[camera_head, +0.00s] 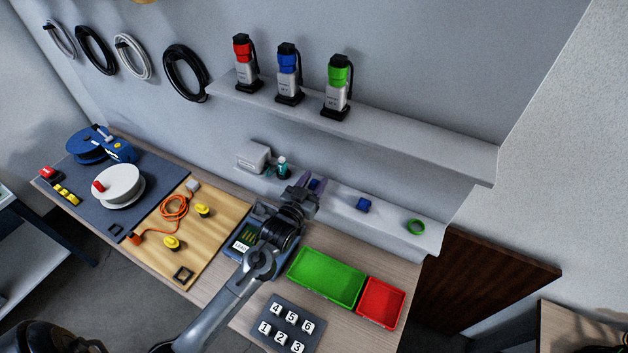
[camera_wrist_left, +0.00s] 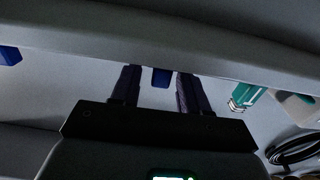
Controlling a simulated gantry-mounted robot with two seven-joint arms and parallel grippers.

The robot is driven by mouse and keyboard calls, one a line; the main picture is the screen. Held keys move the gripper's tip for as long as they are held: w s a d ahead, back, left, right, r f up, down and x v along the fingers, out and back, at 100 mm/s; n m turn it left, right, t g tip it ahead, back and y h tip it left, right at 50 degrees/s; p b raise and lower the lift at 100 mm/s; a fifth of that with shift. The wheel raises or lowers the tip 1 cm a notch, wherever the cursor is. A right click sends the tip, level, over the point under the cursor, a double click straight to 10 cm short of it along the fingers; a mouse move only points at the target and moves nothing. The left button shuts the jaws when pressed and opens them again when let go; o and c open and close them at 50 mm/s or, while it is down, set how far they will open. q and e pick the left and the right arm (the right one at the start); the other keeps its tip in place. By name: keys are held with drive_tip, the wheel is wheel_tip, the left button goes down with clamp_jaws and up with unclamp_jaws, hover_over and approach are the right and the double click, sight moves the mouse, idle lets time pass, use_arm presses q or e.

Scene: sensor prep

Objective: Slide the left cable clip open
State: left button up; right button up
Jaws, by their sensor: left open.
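The left cable clip (camera_head: 314,185) is a small blue block at the lower wall shelf, partly hidden by my left gripper (camera_head: 311,183). In the left wrist view the blue clip (camera_wrist_left: 161,78) shows in the gap between the two dark fingers of the left gripper (camera_wrist_left: 159,74). The fingers are open on either side of it, with a visible gap to each. Whether the clip is open or shut cannot be told. A second blue clip (camera_head: 363,205) is farther right on the shelf. The right gripper is not in view.
On the lower shelf (camera_head: 395,231), a teal bottle (camera_head: 282,168) and white box (camera_head: 253,157) stand left of the gripper; a green ring (camera_head: 415,226) lies right. An upper shelf (camera_head: 420,138) overhangs it. Below are a green tray (camera_head: 327,275) and red tray (camera_head: 380,302).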

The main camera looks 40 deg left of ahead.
use_arm(q)
drive_tip(key=shift+w, duration=0.15)
clamp_jaws()
idle(0.4)
